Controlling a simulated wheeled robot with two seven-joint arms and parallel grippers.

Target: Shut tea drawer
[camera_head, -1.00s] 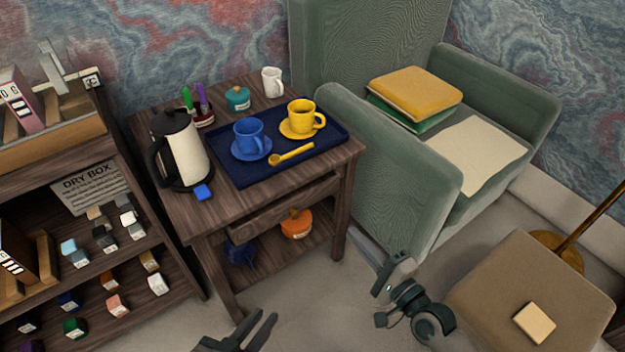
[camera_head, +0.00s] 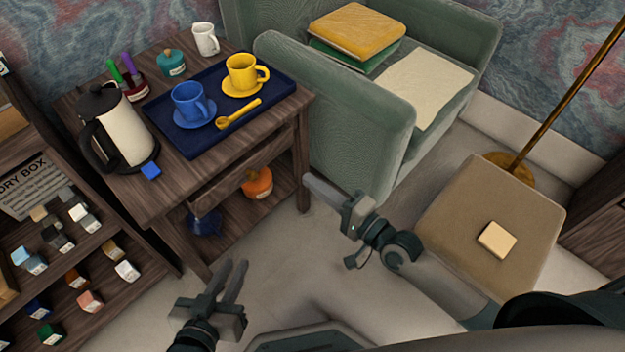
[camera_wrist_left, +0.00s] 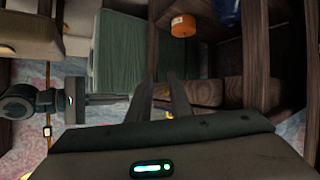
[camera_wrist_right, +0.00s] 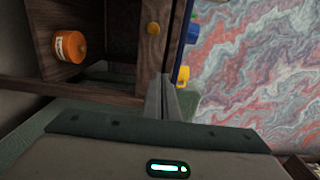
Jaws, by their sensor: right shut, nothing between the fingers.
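The drawer (camera_head: 243,165) sits under the top of the dark wood side table (camera_head: 182,180) and looks pulled out a little. My right gripper (camera_head: 308,183) is shut and empty, near the table's front right leg. In the right wrist view its fingers (camera_wrist_right: 165,95) are close to the end of the drawer front; I cannot tell whether they touch. My left gripper (camera_head: 233,263) is open and empty, low in front of the table. It also shows in the left wrist view (camera_wrist_left: 161,82).
A blue tray (camera_head: 180,140) with a blue cup, yellow cup and spoon stands on the table beside a kettle (camera_head: 125,130). An orange pot (camera_head: 257,182) is on the lower shelf. A green armchair (camera_head: 340,130) and brown ottoman (camera_head: 460,235) stand right.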

